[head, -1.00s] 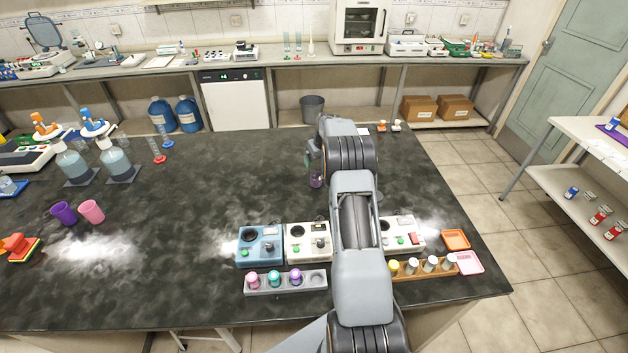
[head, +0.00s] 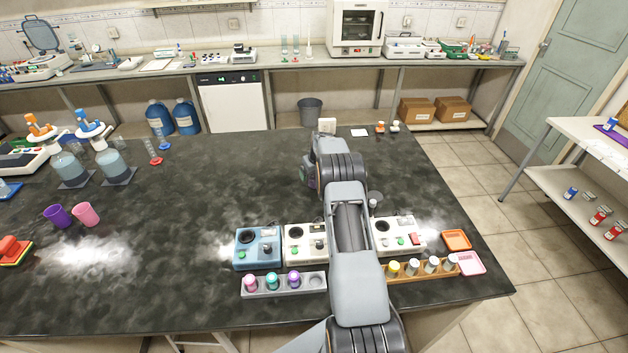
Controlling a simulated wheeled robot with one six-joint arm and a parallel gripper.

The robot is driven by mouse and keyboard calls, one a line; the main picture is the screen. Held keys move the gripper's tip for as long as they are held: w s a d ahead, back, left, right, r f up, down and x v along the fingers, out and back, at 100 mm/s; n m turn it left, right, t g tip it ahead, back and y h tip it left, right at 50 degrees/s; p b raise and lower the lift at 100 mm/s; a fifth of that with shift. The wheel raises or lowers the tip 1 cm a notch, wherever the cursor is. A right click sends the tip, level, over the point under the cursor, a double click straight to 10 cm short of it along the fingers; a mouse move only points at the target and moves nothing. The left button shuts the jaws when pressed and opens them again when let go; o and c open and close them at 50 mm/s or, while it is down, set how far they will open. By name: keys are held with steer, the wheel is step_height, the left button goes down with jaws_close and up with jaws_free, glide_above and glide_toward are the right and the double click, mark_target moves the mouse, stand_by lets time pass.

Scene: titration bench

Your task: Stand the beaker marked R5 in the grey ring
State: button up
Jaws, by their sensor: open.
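I cannot make out a beaker marked R5 or a grey ring in the head view; no label is readable at this size. My arm reaches out over the dark bench and hides part of its middle. My gripper (head: 309,179) is at the far end of the arm, low over the bench and mostly hidden by the wrist. Its jaws are open, and I cannot tell what lies between or under them. A dark grey round piece (head: 375,197) shows just right of the arm; I cannot tell what it is.
Several instrument boxes, one blue (head: 258,248), stand at the front beside a grey rack (head: 262,291) and a brown rack (head: 408,275). Purple (head: 56,215) and pink (head: 86,214) cups and flasks (head: 112,163) are at left. The bench left of my gripper is clear.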

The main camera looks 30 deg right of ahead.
steer(key=c, duration=1.1)
